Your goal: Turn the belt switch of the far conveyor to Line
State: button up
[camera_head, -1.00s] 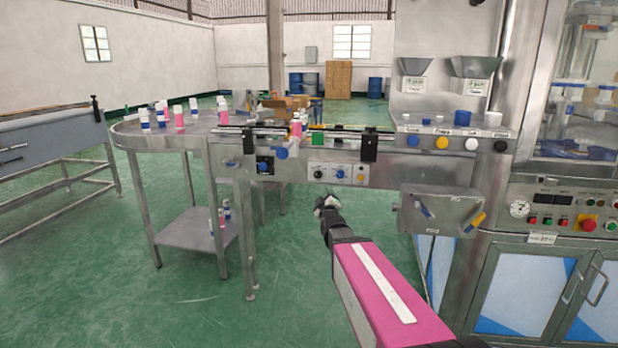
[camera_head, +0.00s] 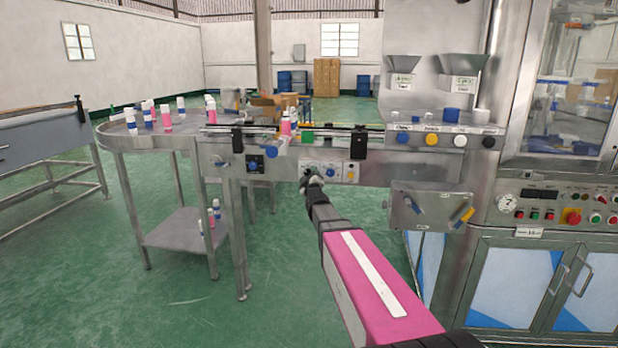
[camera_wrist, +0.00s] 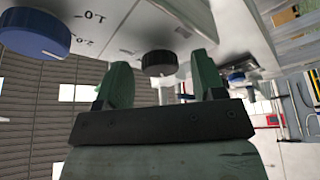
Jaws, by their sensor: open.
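The conveyor (camera_head: 375,170) runs across the middle of the head view with bottles on it. A pale control plate (camera_head: 341,171) on its front carries a blue knob (camera_head: 331,172) and a yellow part; my gripper hides part of its left end. My gripper (camera_head: 313,180) is just in front of that left end. In the wrist view my gripper (camera_wrist: 162,75) is open, and a dark round knob (camera_wrist: 158,63) shows between and beyond its fingers, with no clear contact. A large blue knob (camera_wrist: 35,33) beside "1.0" and "2.0" marks is at left. The plate's lettering is unreadable in the head view.
A dark plate (camera_head: 255,165) with a blue knob is to the left. A tilted steel box (camera_head: 432,205) with blue and yellow handles hangs to the right. A round bottle table (camera_head: 120,135) stands at left. The green floor (camera_head: 100,280) at lower left is clear.

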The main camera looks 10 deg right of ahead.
jog(key=shift+w+r, duration=0.1)
jog(key=shift+w, duration=0.15)
jog(key=c, duration=0.9)
jog(key=shift+m, duration=0.5)
jog(key=m+h, duration=0.1)
jog(key=m, duration=0.2)
jog(key=m+t+h, duration=0.1)
jog(key=m+h, duration=0.1)
jog(key=m, duration=0.1)
jog(key=shift+a+f, duration=0.15)
jog(key=shift+f, duration=0.05)
jog(key=m+h, duration=0.1)
jog(key=m, duration=0.2)
jog(key=m+h, duration=0.2)
jog(key=m, duration=0.1)
jog(key=shift+a+h, duration=0.1)
jog(key=shift+h, duration=0.2)
jog(key=shift+m, duration=0.5)
